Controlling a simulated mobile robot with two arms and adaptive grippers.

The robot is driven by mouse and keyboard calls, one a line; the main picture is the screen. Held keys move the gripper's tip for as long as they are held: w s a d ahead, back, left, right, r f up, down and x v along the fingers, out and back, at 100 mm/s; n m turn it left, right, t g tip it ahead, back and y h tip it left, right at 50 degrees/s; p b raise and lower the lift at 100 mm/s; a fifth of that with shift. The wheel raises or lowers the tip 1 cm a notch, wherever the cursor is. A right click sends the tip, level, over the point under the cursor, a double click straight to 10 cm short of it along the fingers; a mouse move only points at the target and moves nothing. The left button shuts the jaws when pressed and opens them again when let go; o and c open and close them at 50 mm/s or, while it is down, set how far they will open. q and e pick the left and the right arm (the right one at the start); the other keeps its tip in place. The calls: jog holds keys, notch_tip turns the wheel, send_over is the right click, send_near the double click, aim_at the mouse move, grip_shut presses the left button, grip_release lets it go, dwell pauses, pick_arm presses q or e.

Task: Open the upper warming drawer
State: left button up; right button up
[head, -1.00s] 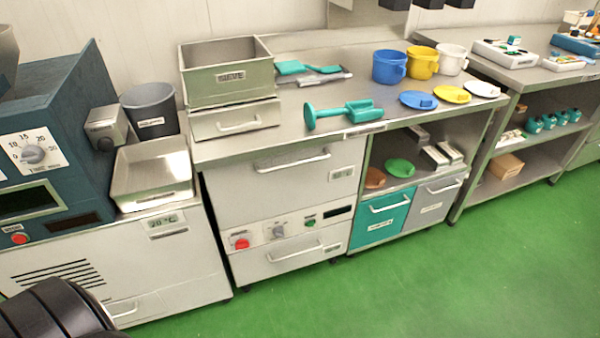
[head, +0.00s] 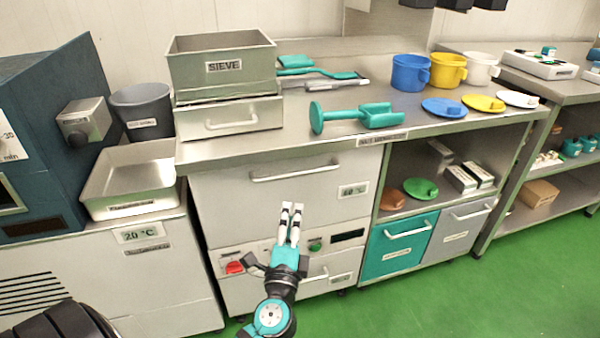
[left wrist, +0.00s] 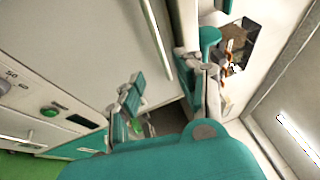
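The upper warming drawer (head: 270,205) is a wide pale metal front under the worktop, with a horizontal bar handle (head: 295,173) near its top. It looks closed. My left gripper (head: 292,206) is in front of the drawer's lower part, below the handle, its white fingertips pointing up. A gap shows between the fingers and nothing is between them. In the left wrist view the handle (left wrist: 156,38) runs down the picture beyond the open fingers, apart from them. My right gripper is out of view.
Below the drawer are a control strip with a red knob (head: 234,267) and a green button (head: 315,246), then a lower drawer handle (head: 316,275), partly hidden by my arm. Green floor (head: 430,310) is clear at right.

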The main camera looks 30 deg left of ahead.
aim_at(299, 173)
pick_arm(q)
jog(key=p+x, duration=0.1)
jog(key=x, duration=1.3)
jog(key=shift+w, duration=0.1)
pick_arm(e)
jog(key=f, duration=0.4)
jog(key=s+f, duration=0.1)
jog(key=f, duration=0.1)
pick_arm(q)
grip_shut()
